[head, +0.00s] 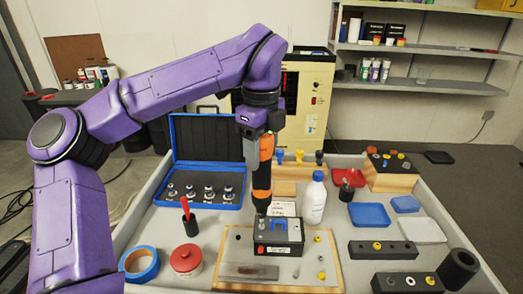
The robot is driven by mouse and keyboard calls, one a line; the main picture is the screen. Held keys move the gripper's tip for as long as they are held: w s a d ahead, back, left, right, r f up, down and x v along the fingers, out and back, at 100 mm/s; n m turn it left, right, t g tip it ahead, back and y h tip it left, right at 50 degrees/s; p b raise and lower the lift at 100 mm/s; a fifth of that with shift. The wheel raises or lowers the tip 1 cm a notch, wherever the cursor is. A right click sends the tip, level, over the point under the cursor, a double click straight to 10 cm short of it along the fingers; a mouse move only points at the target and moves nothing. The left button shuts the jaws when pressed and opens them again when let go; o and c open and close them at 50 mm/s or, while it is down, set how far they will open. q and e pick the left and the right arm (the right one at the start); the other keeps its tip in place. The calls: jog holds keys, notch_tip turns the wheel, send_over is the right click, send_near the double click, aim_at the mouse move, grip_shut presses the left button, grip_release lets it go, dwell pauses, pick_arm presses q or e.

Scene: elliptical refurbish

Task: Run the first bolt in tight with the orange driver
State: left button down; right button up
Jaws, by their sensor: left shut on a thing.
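My left gripper (260,132) is shut on the orange driver (261,180) and holds it upright, tip down. The driver is orange with black bands. Its dark lower end is at the rear left of the dark block with a blue top (278,232), which sits on a wooden board (230,250). I cannot tell whether the tip touches the block. No bolt shows clearly under the driver; the tip hides that spot. My right gripper is not in view.
A white bottle (314,200) stands close behind the block. An open blue case (207,190) is at the left, with a red jar (186,260) and blue tape roll (140,263) in front. Black bars (383,252) and blue trays (370,215) lie at the right.

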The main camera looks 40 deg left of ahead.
pick_arm(q)
jog(key=shift+f+b, duration=0.9)
jog(key=shift+b, duration=0.1)
dwell(2.1)
jog(key=shift+r+p, duration=3.1)
jog(key=shift+r, duration=1.55)
jog(key=shift+f, duration=0.15)
